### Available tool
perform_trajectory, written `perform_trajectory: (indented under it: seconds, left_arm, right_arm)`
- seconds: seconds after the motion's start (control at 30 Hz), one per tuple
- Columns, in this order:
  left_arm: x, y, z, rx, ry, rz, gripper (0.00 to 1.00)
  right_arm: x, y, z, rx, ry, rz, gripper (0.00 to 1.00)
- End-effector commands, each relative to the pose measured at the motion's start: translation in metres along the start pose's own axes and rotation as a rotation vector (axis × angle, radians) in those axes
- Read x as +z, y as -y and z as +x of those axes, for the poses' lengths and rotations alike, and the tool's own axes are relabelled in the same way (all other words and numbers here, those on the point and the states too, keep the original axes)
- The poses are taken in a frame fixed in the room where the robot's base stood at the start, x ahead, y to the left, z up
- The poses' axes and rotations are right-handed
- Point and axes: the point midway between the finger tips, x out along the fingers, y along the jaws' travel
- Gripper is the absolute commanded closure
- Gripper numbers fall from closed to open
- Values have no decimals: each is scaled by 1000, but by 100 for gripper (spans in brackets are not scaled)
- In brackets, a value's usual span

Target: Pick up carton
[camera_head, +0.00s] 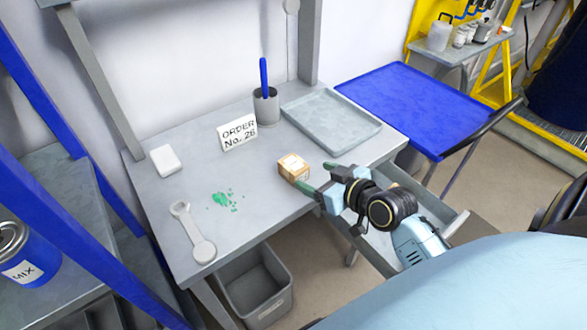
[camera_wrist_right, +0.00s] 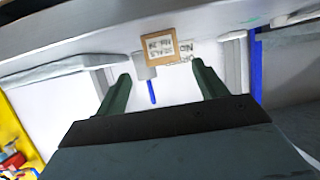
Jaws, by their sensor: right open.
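The carton (camera_head: 292,166) is a small tan box with a pale label, standing on the grey table near its front right part. My right gripper (camera_head: 317,177) is just to the right of it, with its green fingers open and empty. In the right wrist view the carton (camera_wrist_right: 160,46) lies beyond the gap between the two open fingertips (camera_wrist_right: 161,70), roughly centred. I cannot tell whether a fingertip touches it. My left gripper is not in view.
The grey table (camera_head: 270,205) also holds a grey tray (camera_head: 332,120), a cup with a blue item (camera_head: 265,105), an order sign (camera_head: 238,132), a white block (camera_head: 165,160), a grey scoop-like tool (camera_head: 192,232) and green crumbs (camera_head: 225,200). An open drawer (camera_head: 448,215) is below my right arm.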

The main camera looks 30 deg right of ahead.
Motion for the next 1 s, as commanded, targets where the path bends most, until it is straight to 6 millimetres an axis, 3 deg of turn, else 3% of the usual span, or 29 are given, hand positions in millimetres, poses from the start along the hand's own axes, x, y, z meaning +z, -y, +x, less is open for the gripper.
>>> perform_trajectory:
  seconds: [0.1,0.37,0.7,1.0]
  left_arm:
    - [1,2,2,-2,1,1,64]
    - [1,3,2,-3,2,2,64]
    - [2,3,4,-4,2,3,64]
    - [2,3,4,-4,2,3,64]
  right_arm:
    - [0,0,21,0,-1,3,29]
    - [-1,1,39,0,0,1,29]
    - [-5,5,83,-1,1,2,29]
    - [-5,5,87,-1,2,-1,29]
